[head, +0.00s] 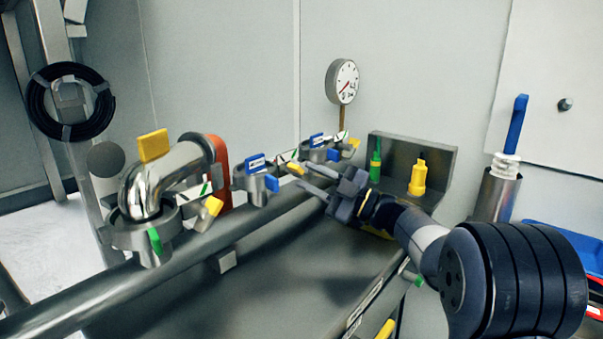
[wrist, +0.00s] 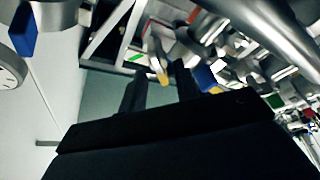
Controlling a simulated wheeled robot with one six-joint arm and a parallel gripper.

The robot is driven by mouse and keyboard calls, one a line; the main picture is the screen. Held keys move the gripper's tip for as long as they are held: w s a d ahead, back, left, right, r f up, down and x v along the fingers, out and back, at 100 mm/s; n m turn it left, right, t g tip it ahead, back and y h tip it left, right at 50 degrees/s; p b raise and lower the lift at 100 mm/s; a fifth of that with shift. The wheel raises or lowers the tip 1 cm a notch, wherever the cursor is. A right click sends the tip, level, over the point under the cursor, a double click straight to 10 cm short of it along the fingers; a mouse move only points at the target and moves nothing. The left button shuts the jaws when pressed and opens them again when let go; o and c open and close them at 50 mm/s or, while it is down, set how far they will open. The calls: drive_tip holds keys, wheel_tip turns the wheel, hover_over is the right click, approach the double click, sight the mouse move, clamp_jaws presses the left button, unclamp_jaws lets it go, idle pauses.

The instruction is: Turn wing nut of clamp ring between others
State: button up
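The middle clamp ring (head: 254,182) sits on the long grey pipe between a nearer ring (head: 142,236) at the left and a farther ring (head: 316,153). It has a blue wing nut (head: 271,183) on its front. A small yellow wing nut (head: 296,168) shows to its right, by my upper fingertip. My gripper (head: 299,176) is open and points left toward the middle ring. In the wrist view, a yellow wing nut (wrist: 161,74) shows in the gap between my finger ends (wrist: 158,80). Contact cannot be told. A blue part (wrist: 206,79) is just right of the right finger.
A shiny elbow pipe (head: 155,183) with a yellow tag rises from the nearer ring. A gauge (head: 343,81) stands behind the far ring. A grey holder (head: 440,165) with green and yellow bottles is beyond my arm.

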sight(304, 175)
drive_tip(key=v, duration=0.4)
drive_tip(key=x, duration=0.7)
drive_tip(key=shift+a, duration=0.15)
drive_tip(key=shift+r+m, duration=0.15)
drive_tip(key=shift+m, duration=0.35)
drive_tip(key=shift+w, duration=0.1)
